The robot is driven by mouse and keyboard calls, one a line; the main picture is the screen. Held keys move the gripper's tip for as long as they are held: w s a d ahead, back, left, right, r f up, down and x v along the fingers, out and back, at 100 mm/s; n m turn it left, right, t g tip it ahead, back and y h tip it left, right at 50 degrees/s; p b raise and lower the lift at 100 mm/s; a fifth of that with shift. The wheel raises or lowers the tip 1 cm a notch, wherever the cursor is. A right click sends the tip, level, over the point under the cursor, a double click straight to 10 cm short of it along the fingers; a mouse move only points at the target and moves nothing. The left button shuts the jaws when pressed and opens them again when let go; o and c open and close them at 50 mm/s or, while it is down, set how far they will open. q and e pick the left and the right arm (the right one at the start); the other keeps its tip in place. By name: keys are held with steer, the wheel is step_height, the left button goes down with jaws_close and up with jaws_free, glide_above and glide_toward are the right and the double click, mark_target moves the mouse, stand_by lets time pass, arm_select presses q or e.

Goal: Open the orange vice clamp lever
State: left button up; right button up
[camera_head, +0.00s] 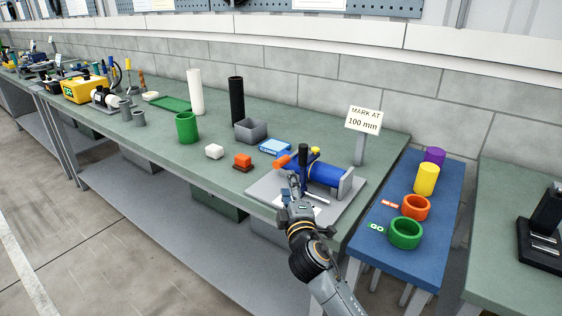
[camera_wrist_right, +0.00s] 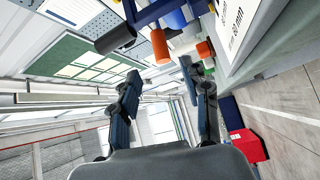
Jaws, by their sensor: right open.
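The orange lever (camera_head: 282,161) sticks out at the left end of the vice, which stands on a light grey plate (camera_head: 262,190). A blue cylinder (camera_head: 326,173) lies along the vice, with a grey end block (camera_head: 346,184) at its right. My right gripper (camera_head: 295,186) is at the front of the plate, just below the lever. In the right wrist view the lever's orange end (camera_wrist_right: 159,46) shows ahead of and between the two spread fingers (camera_wrist_right: 160,74). The fingers are open and empty, and appear apart from the lever. My left gripper is not in view.
A black upright piece (camera_head: 303,158) stands close beside the lever. A small orange-red block (camera_head: 243,161) and a white block (camera_head: 214,151) lie to the left. A sign reading 100 mm (camera_head: 363,120) stands behind. A blue bench (camera_head: 400,255) with coloured rings is at right.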

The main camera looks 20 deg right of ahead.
mark_target(282, 166)
steer(key=w, duration=0.3)
steer(key=w+d, duration=0.1)
steer(key=w, duration=0.3)
steer(key=w+r, duration=0.1)
steer(key=w, duration=0.3)
steer(key=shift+d, duration=0.15)
jaws_close()
